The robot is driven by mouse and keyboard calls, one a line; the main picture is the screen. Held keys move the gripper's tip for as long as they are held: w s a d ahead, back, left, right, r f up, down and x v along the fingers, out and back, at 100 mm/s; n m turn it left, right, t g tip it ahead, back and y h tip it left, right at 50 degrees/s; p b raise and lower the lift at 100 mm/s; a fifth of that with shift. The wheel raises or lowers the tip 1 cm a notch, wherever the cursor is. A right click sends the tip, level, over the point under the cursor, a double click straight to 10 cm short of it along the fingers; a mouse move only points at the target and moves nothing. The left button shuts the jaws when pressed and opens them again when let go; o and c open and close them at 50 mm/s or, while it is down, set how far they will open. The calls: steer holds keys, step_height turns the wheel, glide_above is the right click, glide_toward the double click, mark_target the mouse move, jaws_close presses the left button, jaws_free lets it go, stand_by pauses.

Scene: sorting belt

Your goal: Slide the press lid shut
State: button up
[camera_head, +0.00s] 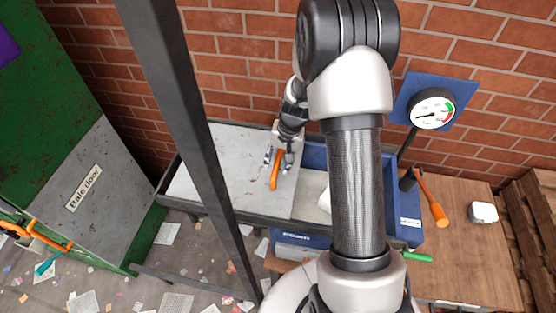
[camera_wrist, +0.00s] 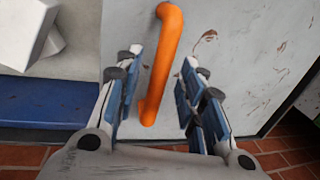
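The press lid (camera_head: 215,165) is a flat, scuffed grey plate over the left part of the press. It fills much of the wrist view (camera_wrist: 240,60). An orange bar handle (camera_head: 274,172) stands near the lid's right edge and also shows in the wrist view (camera_wrist: 166,50). The blue press box (camera_head: 391,190) is uncovered right of the lid, with something white (camera_head: 318,197) inside, partly behind my arm. My gripper (camera_head: 279,158) is at the handle. In the wrist view, my gripper (camera_wrist: 162,75) is open, its fingers on either side of the handle, with gaps visible.
A dark upright post (camera_head: 190,110) crosses in front of the lid. A wooden table (camera_head: 465,240) at the right holds an orange-handled tool (camera_head: 438,212) and a small white object (camera_head: 483,212). A pressure gauge (camera_head: 431,109) stands behind. A green baler (camera_head: 45,110) is at the left.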

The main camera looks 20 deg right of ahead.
steer(key=shift+c, duration=0.5)
jaws_close()
stand_by(0.3)
